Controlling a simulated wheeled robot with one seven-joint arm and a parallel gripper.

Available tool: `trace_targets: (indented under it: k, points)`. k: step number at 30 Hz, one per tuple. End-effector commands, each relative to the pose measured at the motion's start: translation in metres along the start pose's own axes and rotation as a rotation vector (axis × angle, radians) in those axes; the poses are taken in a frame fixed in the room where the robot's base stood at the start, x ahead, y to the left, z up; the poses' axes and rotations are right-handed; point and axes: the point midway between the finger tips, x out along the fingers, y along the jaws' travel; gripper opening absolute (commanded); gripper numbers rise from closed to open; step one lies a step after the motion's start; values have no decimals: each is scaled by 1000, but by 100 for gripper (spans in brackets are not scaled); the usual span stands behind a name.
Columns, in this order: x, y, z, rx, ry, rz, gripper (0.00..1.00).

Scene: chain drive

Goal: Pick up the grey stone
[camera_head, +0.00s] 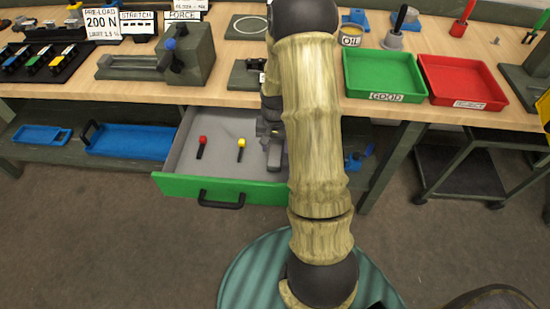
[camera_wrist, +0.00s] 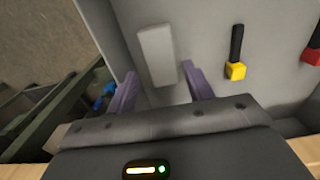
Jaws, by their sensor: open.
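The grey stone (camera_wrist: 157,55) is a pale grey block lying on the floor of the open drawer, near the drawer's side wall in the wrist view. The stone lies just beyond the fingertips and roughly in line with the gap.
The drawer (camera_head: 222,189) has a green front and stands pulled out. A yellow-ended tool (camera_wrist: 236,68) and a red-ended tool (camera_wrist: 312,55) lie in it beside the stone. A green tray (camera_head: 384,99) and a red tray (camera_head: 466,104) sit on the bench above.

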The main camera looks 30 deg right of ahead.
Motion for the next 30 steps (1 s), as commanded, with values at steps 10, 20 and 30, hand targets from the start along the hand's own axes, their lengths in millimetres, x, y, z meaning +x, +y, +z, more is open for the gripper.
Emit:
trace_targets:
  k: [10, 20, 30]
  points:
    - [3, 0, 0, 0, 0, 0, 52]
    - [42, -1, 1, -1, -3, 1, 52]
    - [54, -1, 0, 0, 1, 0, 52]
